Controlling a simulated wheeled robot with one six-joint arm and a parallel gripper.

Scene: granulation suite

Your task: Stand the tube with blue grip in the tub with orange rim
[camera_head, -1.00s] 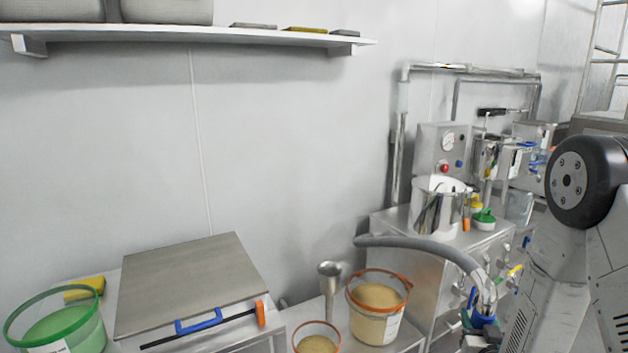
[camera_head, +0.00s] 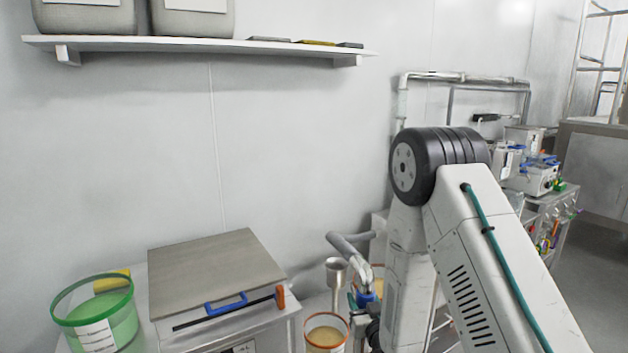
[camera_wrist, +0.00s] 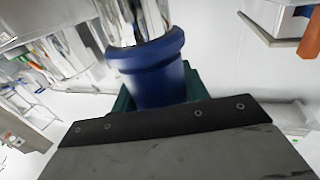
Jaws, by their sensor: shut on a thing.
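My gripper (camera_head: 362,308) is shut on the blue collar. In the wrist view the blue grip (camera_wrist: 155,75) sits between teal finger pads, with shiny metal beyond it. The smaller tub (camera_head: 325,319) is at the bottom, just left of and below my gripper.
A metal funnel-topped post (camera_head: 337,272) stands close left of the tube. A green-rimmed tub (camera_head: 98,318) is at left, beside a yellow sponge. A wall shelf (camera_head: 200,45) hangs above.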

